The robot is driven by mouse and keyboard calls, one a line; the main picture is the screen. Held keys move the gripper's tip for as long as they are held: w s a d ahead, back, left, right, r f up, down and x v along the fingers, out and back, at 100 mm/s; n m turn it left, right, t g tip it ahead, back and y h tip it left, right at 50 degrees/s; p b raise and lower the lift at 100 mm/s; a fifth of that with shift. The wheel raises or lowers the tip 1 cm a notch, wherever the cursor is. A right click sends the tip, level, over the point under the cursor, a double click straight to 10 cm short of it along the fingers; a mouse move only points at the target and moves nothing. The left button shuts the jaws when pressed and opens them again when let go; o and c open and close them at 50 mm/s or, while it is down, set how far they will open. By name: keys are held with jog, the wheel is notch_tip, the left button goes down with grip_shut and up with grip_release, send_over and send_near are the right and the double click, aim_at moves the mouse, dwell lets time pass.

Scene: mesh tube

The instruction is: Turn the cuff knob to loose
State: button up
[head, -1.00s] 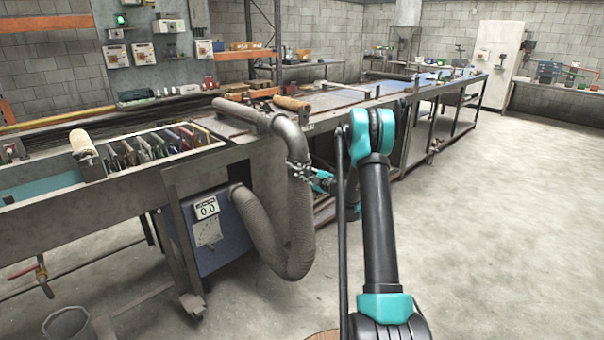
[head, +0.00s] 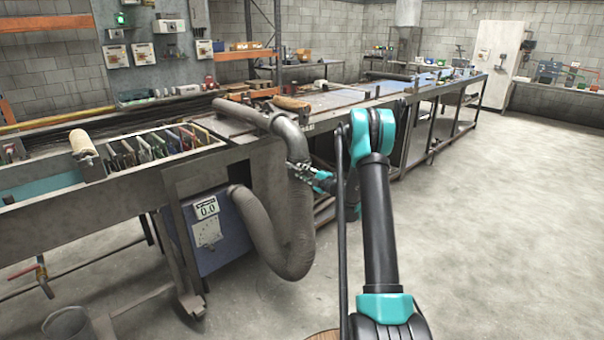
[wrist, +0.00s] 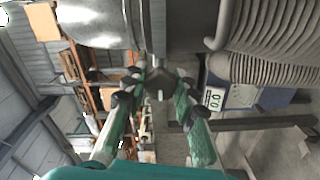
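The cuff knob (wrist: 159,88) is a small grey piece below the metal cuff (wrist: 154,30), seen between my fingertips in the wrist view. My gripper (wrist: 160,80) has its two fingers apart, one on each side of the knob; a gap seems to show on both sides. In the head view my gripper (head: 303,170) is at the joint between the bent metal pipe (head: 290,135) and the ribbed hose (head: 285,245). The knob is too small to make out there. I cannot read its setting.
A blue box with a display reading 0.0 (head: 207,209) stands left of the hose, under the bench (head: 210,165). The display (wrist: 215,100) also shows in the wrist view. A bucket (head: 68,325) stands at the lower left. The floor to the right is clear.

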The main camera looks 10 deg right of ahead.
jog(key=o, duration=0.4)
jog(key=v, duration=1.2)
jog(key=s+a+r+m+g+h, duration=0.15)
jog(key=s+a+m+g, duration=0.3)
jog(key=s, duration=0.55)
jog(key=s+a+r+m+g+h, duration=0.1)
jog(key=s+a+m+g+h, duration=0.15)
jog(key=s+a+m, duration=0.6)
jog(key=s+d+f+m+g+h, duration=0.1)
jog(key=s+d+f+m+h, duration=0.1)
jog(key=s, duration=0.7)
jog(key=s+d+f+m+g+h, duration=0.1)
jog(key=s+d+m, duration=0.3)
jog(key=s, duration=0.5)
jog(key=s+d+f+m+g+h, duration=0.1)
jog(key=s+d+f+m+h, duration=0.2)
jog(key=s, duration=0.6)
jog(key=shift+s+d+h, duration=0.25)
jog(key=shift+d+h, duration=0.05)
jog(key=shift+d, duration=0.1)
